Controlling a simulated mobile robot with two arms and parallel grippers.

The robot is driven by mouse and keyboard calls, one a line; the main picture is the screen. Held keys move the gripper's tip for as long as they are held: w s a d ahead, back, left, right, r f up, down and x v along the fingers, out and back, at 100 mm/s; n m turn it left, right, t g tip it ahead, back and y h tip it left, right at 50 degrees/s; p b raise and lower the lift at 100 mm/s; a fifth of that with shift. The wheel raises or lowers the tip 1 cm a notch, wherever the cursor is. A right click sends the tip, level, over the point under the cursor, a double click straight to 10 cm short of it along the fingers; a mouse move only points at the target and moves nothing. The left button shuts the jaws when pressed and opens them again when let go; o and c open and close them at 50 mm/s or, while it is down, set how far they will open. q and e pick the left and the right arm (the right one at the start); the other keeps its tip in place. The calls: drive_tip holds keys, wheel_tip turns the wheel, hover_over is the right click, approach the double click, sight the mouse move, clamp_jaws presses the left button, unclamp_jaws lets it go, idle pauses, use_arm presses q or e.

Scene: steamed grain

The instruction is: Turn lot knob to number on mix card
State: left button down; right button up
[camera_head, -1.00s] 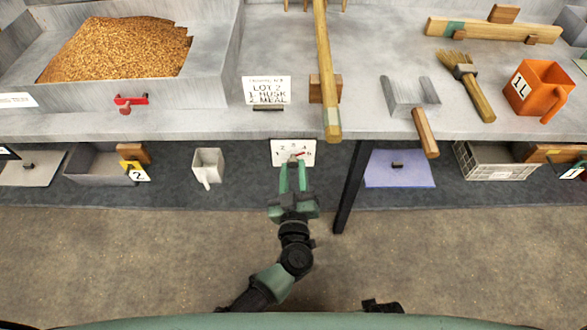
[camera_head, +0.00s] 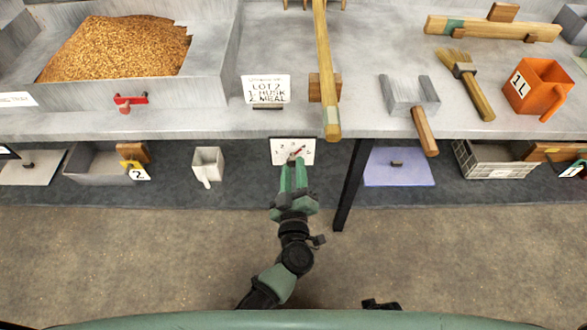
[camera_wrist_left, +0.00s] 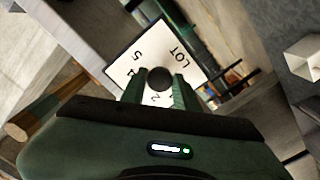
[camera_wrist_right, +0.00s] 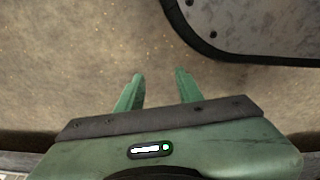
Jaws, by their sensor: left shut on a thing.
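The mix card (camera_head: 267,90) stands on the counter and reads LOT 2, 1 husk, 2 meal. The lot dial plate (camera_head: 278,145) is a white panel below the counter's front edge, with numbers and a small red mark near its middle. My left gripper (camera_head: 293,165) reaches up to it. In the left wrist view the dark round lot knob (camera_wrist_left: 159,78) sits between the left fingers, which are shut on it. The plate there shows "LOT", 5 and 2; the fingers hide other numbers. Which number the knob points to is unclear. My right gripper (camera_wrist_right: 160,77) is open and empty over the floor.
A wooden-handled tool (camera_head: 327,80) overhangs the counter edge just right of the dial. A dark table leg (camera_head: 350,188) stands right of my left arm. A white scoop (camera_head: 207,163) is left of the dial. The floor in front is clear.

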use_arm(q)
drive_tip(key=c, duration=1.1)
unclamp_jaws()
drive_tip(key=shift+s, duration=0.2)
drive_tip(key=s, duration=0.7)
drive_tip(key=shift+s+p, duration=0.25)
drive_tip(key=shift+p, duration=0.1)
use_arm(e)
drive_tip(key=shift+s+d+f, duration=0.1)
drive_tip(key=shift+s+f, duration=0.75)
drive_tip(key=shift+s, duration=0.05)
